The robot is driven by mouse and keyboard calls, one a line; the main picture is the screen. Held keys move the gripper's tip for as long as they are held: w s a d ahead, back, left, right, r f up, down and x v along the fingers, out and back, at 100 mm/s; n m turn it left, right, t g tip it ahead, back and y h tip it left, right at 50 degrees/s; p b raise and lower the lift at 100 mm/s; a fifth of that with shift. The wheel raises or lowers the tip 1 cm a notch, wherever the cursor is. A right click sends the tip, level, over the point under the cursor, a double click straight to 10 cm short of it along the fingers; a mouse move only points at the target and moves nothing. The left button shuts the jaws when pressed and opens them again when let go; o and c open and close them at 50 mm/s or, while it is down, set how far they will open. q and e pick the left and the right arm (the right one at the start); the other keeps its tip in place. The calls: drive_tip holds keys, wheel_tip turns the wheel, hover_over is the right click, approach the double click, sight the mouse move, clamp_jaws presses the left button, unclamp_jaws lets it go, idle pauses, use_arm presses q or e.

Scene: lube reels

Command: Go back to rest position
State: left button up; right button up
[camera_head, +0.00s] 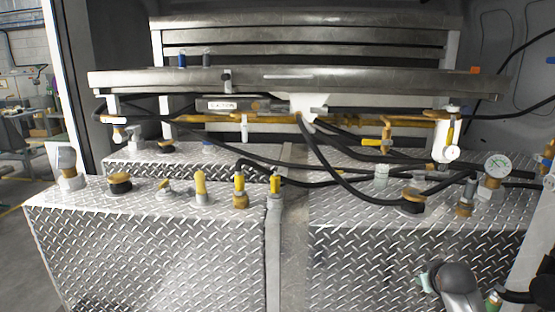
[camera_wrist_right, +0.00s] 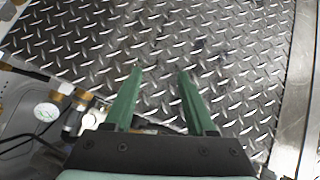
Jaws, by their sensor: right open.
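My right gripper (camera_wrist_right: 160,74) shows in the right wrist view with two green fingers apart and nothing between them. Diamond-plate metal (camera_wrist_right: 190,40) lies behind the fingers; the frame does not show how far off it is. In the head view, a grey, rounded part of my right arm shows at the lower right, in front of the right diamond-plate tank (camera_head: 370,250). The gripper's fingers cannot be made out clearly there. My left gripper is in neither view.
The left diamond-plate tank (camera_head: 150,240) carries several caps and yellow fittings. A pressure gauge (camera_head: 498,165) stands at the right; a gauge (camera_wrist_right: 47,112) also shows in the wrist view. Black hoses (camera_head: 345,180) hang under the metal rail (camera_head: 290,80). A post stands at far right.

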drive_tip(key=s+a+f+n+y, duration=0.3)
drive_tip(key=s+a+f+y, duration=0.2)
drive_tip(key=s+a+f, duration=1.55)
drive_tip(key=s+a+r+y, duration=0.2)
drive_tip(key=s+a, duration=0.3)
drive_tip(key=s, duration=0.7)
use_arm(q)
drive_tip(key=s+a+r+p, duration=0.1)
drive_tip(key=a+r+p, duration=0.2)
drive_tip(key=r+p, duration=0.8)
drive_tip(key=p, duration=0.4)
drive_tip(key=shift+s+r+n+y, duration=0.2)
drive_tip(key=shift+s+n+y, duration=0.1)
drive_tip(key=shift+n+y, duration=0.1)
use_arm(e)
drive_tip(key=s+d+r+m, duration=0.1)
drive_tip(key=d+r, duration=0.2)
drive_tip(key=r, duration=0.8)
drive_tip(key=shift+s+r+m+h, duration=0.2)
drive_tip(key=shift+s+m+h, duration=0.1)
drive_tip(key=shift+s, duration=0.1)
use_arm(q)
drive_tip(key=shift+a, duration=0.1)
